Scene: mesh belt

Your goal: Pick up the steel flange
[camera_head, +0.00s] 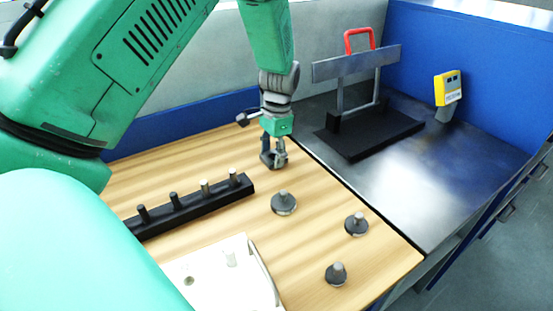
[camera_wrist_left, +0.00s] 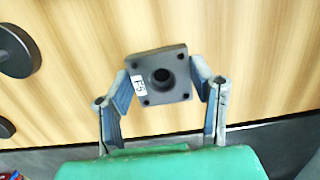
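A square dark grey flange with a raised round hub, corner holes and a white label (camera_wrist_left: 178,92) lies between the fingers of my left gripper (camera_wrist_left: 160,77) in the left wrist view. Both fingertips are close beside its left and right edges; I cannot tell whether they press on it. In the head view my left gripper (camera_head: 273,160) is low over the wooden table top, and the square part is mostly hidden there. Three round dark flanges with grey hubs stand to its right and front: one near (camera_head: 284,205), one farther right (camera_head: 356,225), one in front (camera_head: 336,275). My right gripper is out of view.
A black rack with several pegs (camera_head: 190,208) and a white fixture (camera_head: 215,275) stand on the wooden table. On the dark metal top to the right are a black stand with a red handle (camera_head: 365,135) and a yellow device (camera_head: 448,88). A blue panel runs behind.

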